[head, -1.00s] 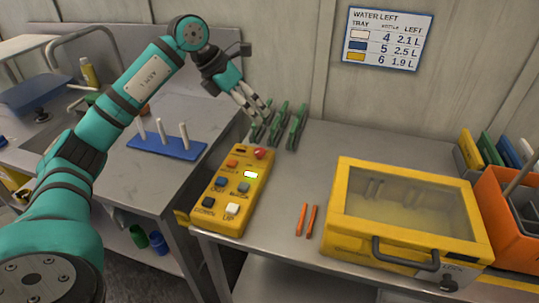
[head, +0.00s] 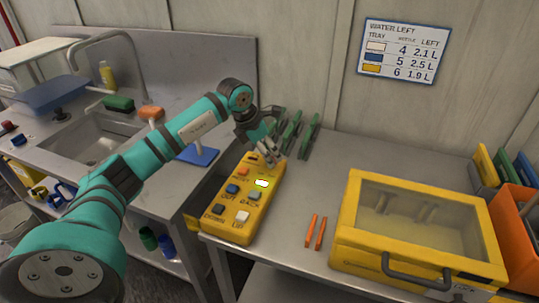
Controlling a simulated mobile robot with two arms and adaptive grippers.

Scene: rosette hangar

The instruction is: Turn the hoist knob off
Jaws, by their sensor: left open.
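The yellow hoist control box (head: 222,212) lies on the metal bench, with several coloured buttons and a small lit panel (head: 262,183). My left gripper (head: 274,160) is open above the far end of the box, pointing down. Its fingers cover the spot of the red knob at that end, so the knob and its setting are hidden. I cannot tell whether the fingers touch it. My right gripper is not in view.
Green clips (head: 308,138) stand just behind my left gripper. Two orange sticks (head: 315,232) and a yellow case with a clear lid (head: 420,232) lie to the right. A sink (head: 98,135) is at left. The bench behind the case is clear.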

